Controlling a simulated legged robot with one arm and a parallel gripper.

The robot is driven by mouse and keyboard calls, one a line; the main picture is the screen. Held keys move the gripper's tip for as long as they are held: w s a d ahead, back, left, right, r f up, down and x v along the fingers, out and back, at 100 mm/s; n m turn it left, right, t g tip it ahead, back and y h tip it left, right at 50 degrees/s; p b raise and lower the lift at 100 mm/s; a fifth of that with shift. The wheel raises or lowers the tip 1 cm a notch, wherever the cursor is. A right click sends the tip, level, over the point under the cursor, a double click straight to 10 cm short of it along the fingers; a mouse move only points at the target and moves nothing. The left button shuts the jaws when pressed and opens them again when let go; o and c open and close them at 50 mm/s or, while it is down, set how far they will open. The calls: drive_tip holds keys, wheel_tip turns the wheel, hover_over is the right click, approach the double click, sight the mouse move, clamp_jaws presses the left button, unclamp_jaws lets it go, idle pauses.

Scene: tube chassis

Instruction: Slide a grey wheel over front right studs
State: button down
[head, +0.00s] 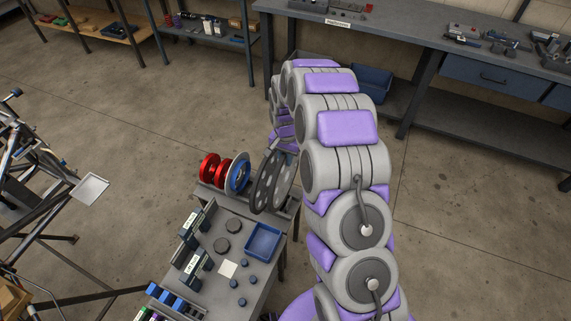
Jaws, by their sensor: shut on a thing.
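My gripper (284,147) is at the far end of my curled arm, over the back right end of the small grey table. It is shut on a grey wheel (266,181) at the wheel's upper edge; the fingertips are small and partly hidden. The wheel stands upright at the rack end of the table, beside a lighter grey disc shape (285,183). I cannot tell whether the wheel is clear of the rack. The tube chassis (42,187) is cut off at the left edge, and its front right studs cannot be made out.
Red wheels (209,168) and a blue-centred wheel (238,174) stand in the rack. The table (220,284) also holds a blue tray (263,241), dark discs and small blue parts. Open floor (130,150) lies between table and chassis. A workbench (420,35) stands behind.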

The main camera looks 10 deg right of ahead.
wheel_tip(320, 180, up, 3)
drive_tip(key=shift+f, duration=0.1)
drive_tip(key=shift+s+f, duration=0.1)
